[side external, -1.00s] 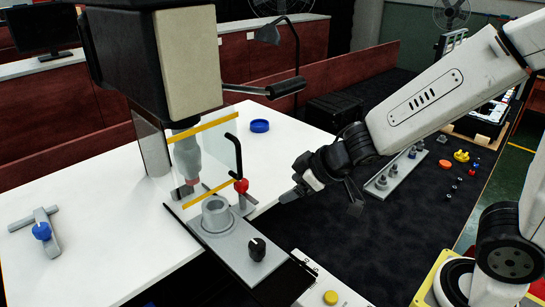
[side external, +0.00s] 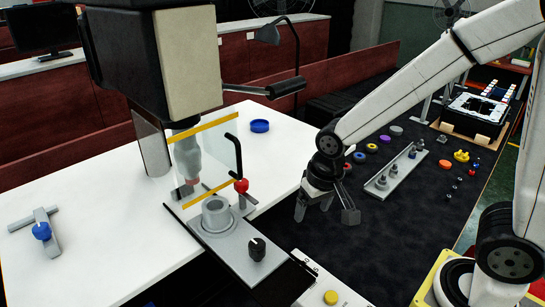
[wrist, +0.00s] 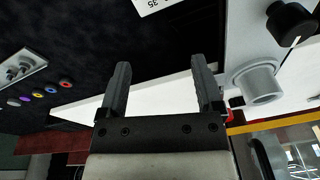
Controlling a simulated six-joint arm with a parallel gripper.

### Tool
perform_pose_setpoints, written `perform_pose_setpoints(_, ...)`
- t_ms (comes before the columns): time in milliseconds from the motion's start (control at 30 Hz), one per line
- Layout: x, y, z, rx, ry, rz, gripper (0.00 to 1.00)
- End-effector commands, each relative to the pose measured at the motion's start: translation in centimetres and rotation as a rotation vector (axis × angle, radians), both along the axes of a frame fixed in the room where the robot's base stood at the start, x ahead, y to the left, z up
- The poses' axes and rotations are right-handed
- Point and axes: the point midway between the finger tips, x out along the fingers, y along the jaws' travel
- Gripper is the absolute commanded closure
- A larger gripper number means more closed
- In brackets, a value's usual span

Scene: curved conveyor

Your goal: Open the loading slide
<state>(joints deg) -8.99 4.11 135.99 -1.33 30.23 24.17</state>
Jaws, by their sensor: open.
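The loading slide (side external: 228,240) is a grey plate on a dark track under the press. It bears an upright grey cup (side external: 215,213) and a black knob (side external: 256,249) near its front end. In the wrist view the cup (wrist: 262,83) and the knob (wrist: 291,20) show at the upper right, beyond the right finger. My gripper (side external: 325,213) is open and empty, fingers down, to the right of the slide and apart from it. Both fingers show in the wrist view (wrist: 160,68) with nothing between them.
The press (side external: 155,60) overhangs the slide, with a clear yellow-striped guard (side external: 215,158) behind the cup. A red-knobbed clamp (side external: 241,186) stands beside it. A white panel with a yellow button (side external: 331,297) lies in front. A grey peg rack (side external: 393,172) stands right of my gripper.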

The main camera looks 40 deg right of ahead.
Motion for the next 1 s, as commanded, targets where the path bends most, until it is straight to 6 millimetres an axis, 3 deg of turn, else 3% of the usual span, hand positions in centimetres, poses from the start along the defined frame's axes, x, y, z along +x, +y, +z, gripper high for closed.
perform_pose_setpoints(300, 2.3, 6.8, 2.4, 0.043, 0.102, -0.269, 0.16)
perform_pose_setpoints(533, 2.8, 11.2, 4.1, 0.039, 0.150, -0.448, 0.16)
perform_pose_setpoints(700, 2.9, 12.9, 4.7, 0.032, 0.167, -0.522, 0.16)
perform_pose_setpoints(1000, 2.9, 13.2, 4.8, 0.031, 0.170, -0.540, 0.16)
